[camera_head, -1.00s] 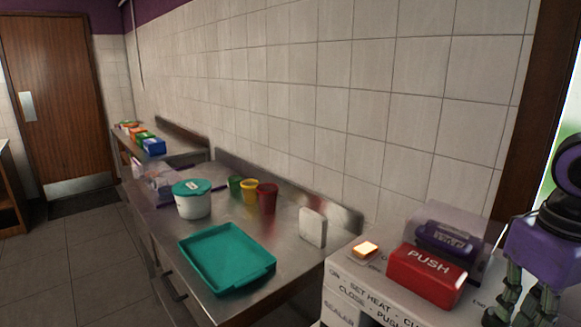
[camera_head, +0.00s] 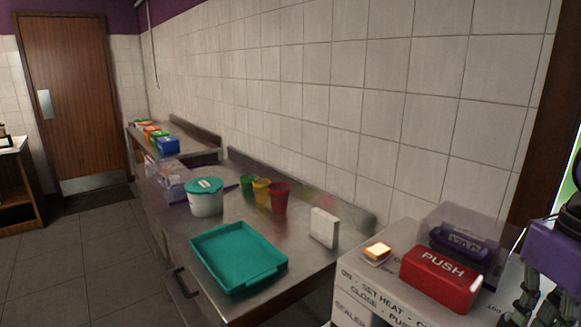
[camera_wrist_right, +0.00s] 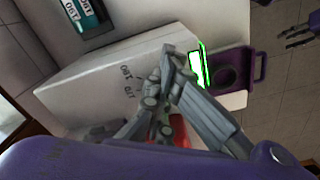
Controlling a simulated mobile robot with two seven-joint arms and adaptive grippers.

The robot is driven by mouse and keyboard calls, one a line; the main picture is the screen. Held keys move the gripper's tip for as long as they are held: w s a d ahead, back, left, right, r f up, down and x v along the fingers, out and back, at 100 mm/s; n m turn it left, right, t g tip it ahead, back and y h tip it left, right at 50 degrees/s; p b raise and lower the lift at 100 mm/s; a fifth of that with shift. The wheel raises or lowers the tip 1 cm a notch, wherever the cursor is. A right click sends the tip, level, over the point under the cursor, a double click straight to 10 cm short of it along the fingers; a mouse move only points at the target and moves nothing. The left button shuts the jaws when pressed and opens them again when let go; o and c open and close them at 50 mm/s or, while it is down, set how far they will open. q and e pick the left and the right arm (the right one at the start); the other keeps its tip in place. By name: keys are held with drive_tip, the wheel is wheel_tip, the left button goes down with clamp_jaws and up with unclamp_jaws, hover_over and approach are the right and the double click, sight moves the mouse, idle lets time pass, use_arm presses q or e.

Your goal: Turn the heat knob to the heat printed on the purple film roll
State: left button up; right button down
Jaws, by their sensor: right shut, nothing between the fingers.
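The white sealer (camera_head: 372,285) stands at the lower right in the head view, with printed words on its top. The purple film roll (camera_head: 463,243) lies under its clear cover, behind a red PUSH block (camera_head: 441,278); its print is too small to read. My right gripper (camera_wrist_right: 168,62) is shut and empty over the sealer's white face (camera_wrist_right: 95,85) in the right wrist view. Small printed numbers show beside its fingertips. I cannot make out the heat knob; the fingers may hide it.
A lit orange switch (camera_head: 377,251) sits on the sealer's top. A teal tray (camera_head: 238,257), a lidded tub (camera_head: 205,197) and coloured cups (camera_head: 279,198) stand on the steel counter to the left.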

use_arm(q)
drive_tip(key=shift+a, duration=0.1)
use_arm(e)
drive_tip(key=shift+s+a+f, duration=0.1)
drive_tip(key=shift+s+f, duration=0.05)
drive_tip(key=shift+f, duration=0.3)
use_arm(q)
drive_tip(key=shift+f, duration=0.2)
use_arm(e)
drive_tip(key=shift+a, duration=0.3)
use_arm(q)
drive_tip(key=shift+w+r, duration=0.15)
drive_tip(key=shift+w, duration=0.1)
use_arm(e)
drive_tip(key=shift+w+d+r, duration=0.1)
drive_tip(key=shift+w, duration=0.1)
use_arm(q)
drive_tip(key=shift+r, duration=0.1)
use_arm(e)
drive_tip(key=shift+s+r, duration=0.15)
drive_tip(key=shift+s, duration=0.25)
use_arm(q)
drive_tip(key=shift+w+r+t+p, duration=0.3)
drive_tip(key=shift+w+r+p, duration=0.25)
drive_tip(key=shift+w+r, duration=0.3)
use_arm(e)
wheel_tip(320, 180, up, 6)
use_arm(q)
drive_tip(key=shift+s+r, duration=0.1)
